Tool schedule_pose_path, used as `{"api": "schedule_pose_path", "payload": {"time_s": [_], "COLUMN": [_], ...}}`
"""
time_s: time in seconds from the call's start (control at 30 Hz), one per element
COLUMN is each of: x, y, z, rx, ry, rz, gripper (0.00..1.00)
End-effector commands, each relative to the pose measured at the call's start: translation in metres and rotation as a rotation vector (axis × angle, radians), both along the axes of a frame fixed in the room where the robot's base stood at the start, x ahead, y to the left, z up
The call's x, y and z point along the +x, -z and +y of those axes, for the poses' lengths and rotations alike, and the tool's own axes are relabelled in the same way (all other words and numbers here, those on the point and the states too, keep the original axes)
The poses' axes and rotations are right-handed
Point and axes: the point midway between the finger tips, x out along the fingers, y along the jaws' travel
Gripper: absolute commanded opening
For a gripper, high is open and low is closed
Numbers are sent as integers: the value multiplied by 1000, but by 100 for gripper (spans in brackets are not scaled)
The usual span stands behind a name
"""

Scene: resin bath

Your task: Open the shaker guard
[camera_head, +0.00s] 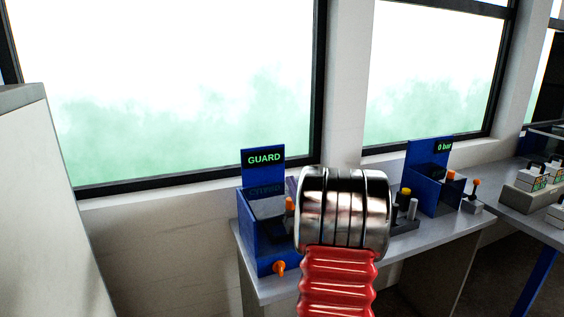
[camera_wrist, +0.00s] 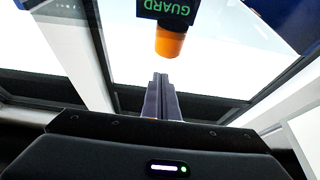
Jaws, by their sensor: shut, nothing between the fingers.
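The blue shaker (camera_head: 248,228) stands at the left end of the grey bench, with a green-lettered GUARD display (camera_head: 264,158) above it. A dark, glossy guard panel (camera_head: 268,206) covers its top; I cannot tell its exact angle. An orange knob (camera_head: 290,204) shows at the right of the panel, and another orange knob (camera_head: 279,267) is low on the front. In the wrist view my gripper (camera_wrist: 161,78) is shut and empty. An orange cylindrical knob (camera_wrist: 170,42) appears just beyond its fingertips; contact is unclear. In the head view my arm hides most of the gripper.
To the right on the bench are a second blue unit (camera_head: 425,182) with a "0 bar" display, and a small grey box with an orange-tipped lever (camera_head: 473,199). Another bench at far right holds light-coloured units (camera_head: 530,178). Windows stand behind.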

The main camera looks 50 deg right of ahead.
Motion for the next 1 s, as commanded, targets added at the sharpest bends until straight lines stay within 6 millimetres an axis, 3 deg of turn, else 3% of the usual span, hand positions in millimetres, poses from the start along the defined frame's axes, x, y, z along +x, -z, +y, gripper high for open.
{"api": "schedule_pose_path", "payload": {"time_s": [0.6,1.0], "x": [72,85], "y": [-38,-48], "z": [-41,-48], "rx": [-1,-8], "ry": [-2,-1], "rz": [0,-5], "gripper": [0,0]}}
